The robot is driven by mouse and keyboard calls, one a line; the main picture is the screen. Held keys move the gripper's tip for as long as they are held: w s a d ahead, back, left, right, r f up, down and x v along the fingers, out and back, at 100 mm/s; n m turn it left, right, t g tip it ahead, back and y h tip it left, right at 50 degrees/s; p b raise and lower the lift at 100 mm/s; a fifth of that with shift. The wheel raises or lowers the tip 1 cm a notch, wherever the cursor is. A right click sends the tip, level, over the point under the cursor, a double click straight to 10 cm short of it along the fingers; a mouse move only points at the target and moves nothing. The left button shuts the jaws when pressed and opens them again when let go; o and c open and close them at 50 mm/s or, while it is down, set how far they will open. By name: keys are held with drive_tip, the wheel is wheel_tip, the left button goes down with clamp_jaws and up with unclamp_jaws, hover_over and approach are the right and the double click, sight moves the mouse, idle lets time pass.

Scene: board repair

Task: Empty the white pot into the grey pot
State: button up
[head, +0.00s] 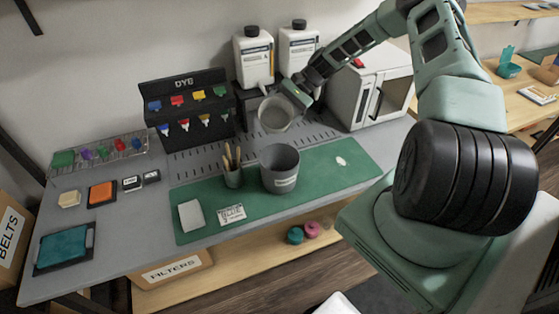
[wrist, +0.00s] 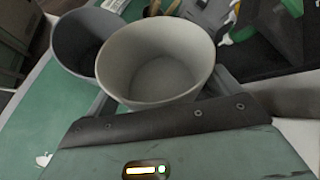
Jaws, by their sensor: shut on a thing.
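The white pot (head: 274,115) is held in my gripper (head: 291,98) above the workbench, behind and slightly left of the grey pot. In the wrist view the white pot (wrist: 157,62) fills the middle, its open mouth facing the camera, and its inside looks bare. My gripper is shut on it; the fingertips are mostly hidden behind the pot in the wrist view. The grey pot (head: 280,170) stands upright on the green mat (head: 330,165), with a label on its front. In the wrist view the grey pot (wrist: 84,42) is beside the white pot at left; its inside is dark.
A cup of brushes (head: 233,176) stands just left of the grey pot. Two white bottles (head: 254,58) and a white cabinet (head: 368,90) are behind. A black dye rack (head: 188,105) is at left. The mat right of the grey pot is mostly clear.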

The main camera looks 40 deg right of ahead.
sight(267, 130)
drive_tip(key=shift+s+a+f+b, duration=0.1)
drive_tip(key=shift+s+f+b, duration=0.1)
drive_tip(key=shift+f, duration=0.3)
drive_tip(key=shift+s+a+f+b, duration=0.1)
drive_tip(key=shift+s+f+b, duration=0.1)
drive_tip(key=shift+f, duration=0.25)
drive_tip(key=shift+r+n+t+p, duration=0.3)
drive_tip(key=shift+r+t+p, duration=0.05)
drive_tip(key=shift+r+t, duration=0.05)
drive_tip(key=shift+s+a+r+h, duration=0.1)
drive_tip(key=shift+s+h, duration=0.05)
drive_tip(key=shift+h, duration=0.25)
drive_tip(key=shift+s+r+t, duration=0.1)
drive_tip(key=shift+r+t, duration=0.1)
drive_tip(key=shift+t, duration=0.1)
drive_tip(key=shift+a+n, duration=0.1)
drive_tip(key=shift+n, duration=0.2)
drive_tip(key=shift+s+a+f+t+h+b, duration=0.1)
drive_tip(key=shift+s+f+t+h+b, duration=0.15)
drive_tip(key=shift+t+h+b, duration=0.25)
drive_tip(key=shift+s+a+n, duration=0.1)
drive_tip(key=shift+a+n, duration=0.1)
drive_tip(key=shift+n, duration=0.1)
drive_tip(key=shift+s+a+r+n+t+h+b, duration=0.3)
drive_tip(key=shift+r+n+t+h+b, duration=0.15)
drive_tip(key=shift+t+b, duration=0.2)
